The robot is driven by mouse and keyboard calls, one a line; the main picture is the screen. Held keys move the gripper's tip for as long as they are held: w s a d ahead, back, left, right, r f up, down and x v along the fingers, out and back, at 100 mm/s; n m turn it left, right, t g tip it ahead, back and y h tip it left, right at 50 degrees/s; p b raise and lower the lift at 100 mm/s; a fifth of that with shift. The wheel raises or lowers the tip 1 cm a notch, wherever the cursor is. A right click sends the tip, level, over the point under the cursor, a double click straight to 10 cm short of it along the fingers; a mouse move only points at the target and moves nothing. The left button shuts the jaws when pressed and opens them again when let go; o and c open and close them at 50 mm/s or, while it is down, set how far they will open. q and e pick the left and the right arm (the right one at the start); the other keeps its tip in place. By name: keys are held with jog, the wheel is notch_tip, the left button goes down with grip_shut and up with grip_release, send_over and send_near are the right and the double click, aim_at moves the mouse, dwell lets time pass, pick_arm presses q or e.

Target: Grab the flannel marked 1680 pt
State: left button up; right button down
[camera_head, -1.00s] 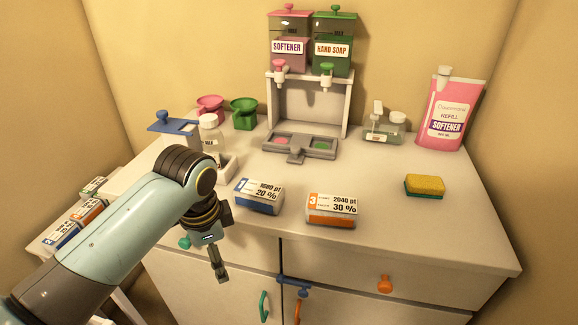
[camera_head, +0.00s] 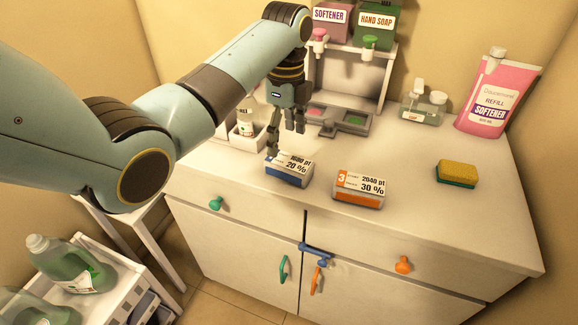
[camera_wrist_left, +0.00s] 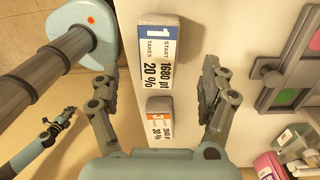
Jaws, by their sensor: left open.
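The flannel marked 1680 pt (camera_head: 289,170) is a white block with a blue side, lying on the cabinet top near its front edge. It also shows in the left wrist view (camera_wrist_left: 158,50), with its label readable. My left gripper (camera_head: 286,144) is open and empty, just above and behind the flannel. In the left wrist view, its fingers (camera_wrist_left: 160,68) are spread wide on either side of the flannel, not touching it. A small gripper at the lower left of the wrist view, apparently my right one (camera_wrist_left: 68,113), is too small to judge.
An orange flannel marked 2040 pt (camera_head: 359,189) lies close on the right. A yellow sponge (camera_head: 457,173) is farther right. The dispenser stand's grey tray (camera_head: 338,120) and a white bottle (camera_head: 246,122) are behind. A pink softener pouch (camera_head: 497,95) stands at the back right.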

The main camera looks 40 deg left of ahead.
aim_at(286, 160)
pick_arm(q)
jog(key=f, duration=0.8)
jog(key=shift+s+d, duration=0.25)
jog(key=shift+d, duration=0.05)
jog(key=c, duration=1.3)
